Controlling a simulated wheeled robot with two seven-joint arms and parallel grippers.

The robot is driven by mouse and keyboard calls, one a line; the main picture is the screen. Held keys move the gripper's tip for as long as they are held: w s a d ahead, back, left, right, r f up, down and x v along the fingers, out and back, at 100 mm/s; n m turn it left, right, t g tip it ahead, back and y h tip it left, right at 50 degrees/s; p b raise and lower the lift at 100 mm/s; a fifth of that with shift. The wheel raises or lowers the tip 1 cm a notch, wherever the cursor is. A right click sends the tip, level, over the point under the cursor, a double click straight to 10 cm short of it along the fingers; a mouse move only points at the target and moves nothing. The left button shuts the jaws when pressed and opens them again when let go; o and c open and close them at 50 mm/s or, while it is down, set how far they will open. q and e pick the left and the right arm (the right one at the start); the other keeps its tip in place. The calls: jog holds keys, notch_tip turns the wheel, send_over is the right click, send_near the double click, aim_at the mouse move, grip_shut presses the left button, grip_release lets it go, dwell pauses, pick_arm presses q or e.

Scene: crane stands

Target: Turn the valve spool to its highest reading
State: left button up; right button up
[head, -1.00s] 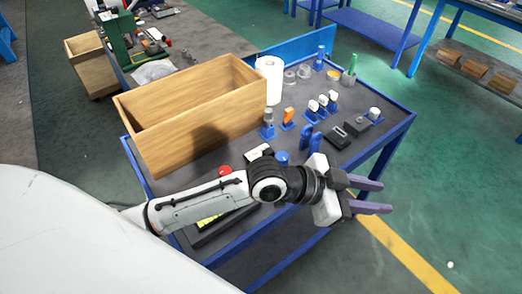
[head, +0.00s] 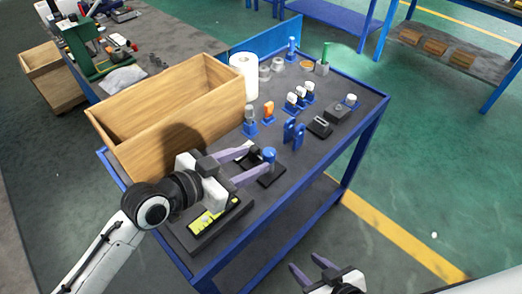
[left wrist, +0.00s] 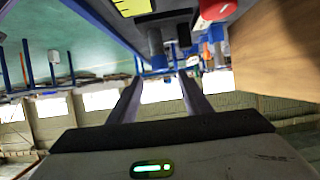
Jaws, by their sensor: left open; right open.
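A blue knob (head: 269,154) stands upright on a dark base on the cart; it looks like the valve spool, but I cannot be sure. A dark block with a yellow-green face (head: 212,217) lies nearer the front edge; I cannot read any value. My left gripper (head: 258,160) is open, its fingers pointing toward the blue knob, close to it; contact is unclear. In the left wrist view the open fingers (left wrist: 160,85) show nothing clearly held between them, with a grey cylinder (left wrist: 156,42) and a red part (left wrist: 214,9) beyond. My right gripper (head: 306,264) is open and empty at the bottom.
A wooden box (head: 170,140) stands at the left of the cart. A white roll (head: 244,76), blue holders (head: 293,133), dark blocks (head: 320,126) and small capped pieces (head: 300,95) stand behind the knob. Green floor lies to the right.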

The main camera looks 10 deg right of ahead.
aim_at(267, 152)
pick_arm(q)
jog(key=x, duration=0.7)
jog(key=shift+w+d+f, duration=0.15)
jog(key=shift+w+d, duration=0.05)
jog(key=shift+d, duration=0.1)
pick_arm(e)
jog(key=shift+s+f, duration=0.1)
jog(key=shift+f, duration=0.1)
